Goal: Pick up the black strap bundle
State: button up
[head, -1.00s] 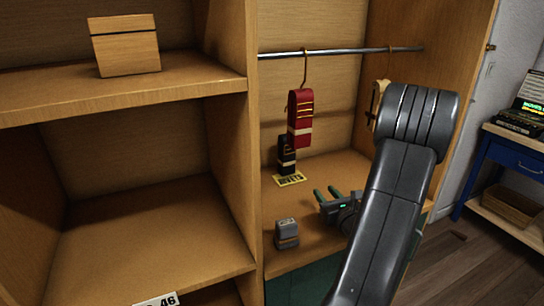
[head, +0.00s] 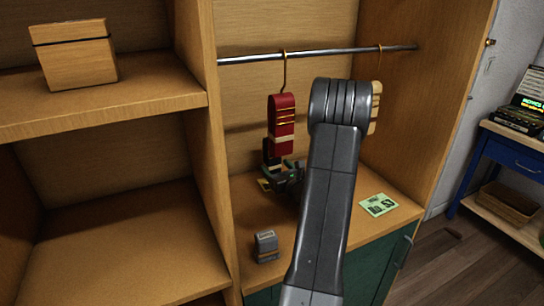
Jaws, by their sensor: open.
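The black strap bundle (head: 266,152) stands on the cabinet's lower shelf, below and behind the hanging red strap bundle (head: 282,122). Only a small dark part of it shows, since the red bundle and my gripper cover the rest. My gripper (head: 275,176) is low over the shelf, close in front of the black bundle. It is open, but its fingers are small and dark here. I cannot tell whether the bundle is between them or whether they touch it.
A metal rail (head: 320,54) with hooks crosses above, and a tan bundle (head: 375,105) hangs partly behind my arm. A grey block (head: 265,246) stands at the shelf's front. A green card (head: 378,204) lies on the right. A yellow label (head: 264,184) lies by my gripper.

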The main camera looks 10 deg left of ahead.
jog(key=shift+r+p+x, duration=0.1)
jog(key=shift+p+x, duration=0.15)
jog(key=shift+x, duration=0.75)
jog(key=shift+r+p+x, duration=0.15)
jog(key=shift+p+x, duration=0.05)
jog(key=shift+x, duration=0.75)
jog(key=c, duration=1.2)
jog(key=shift+d+r, duration=0.1)
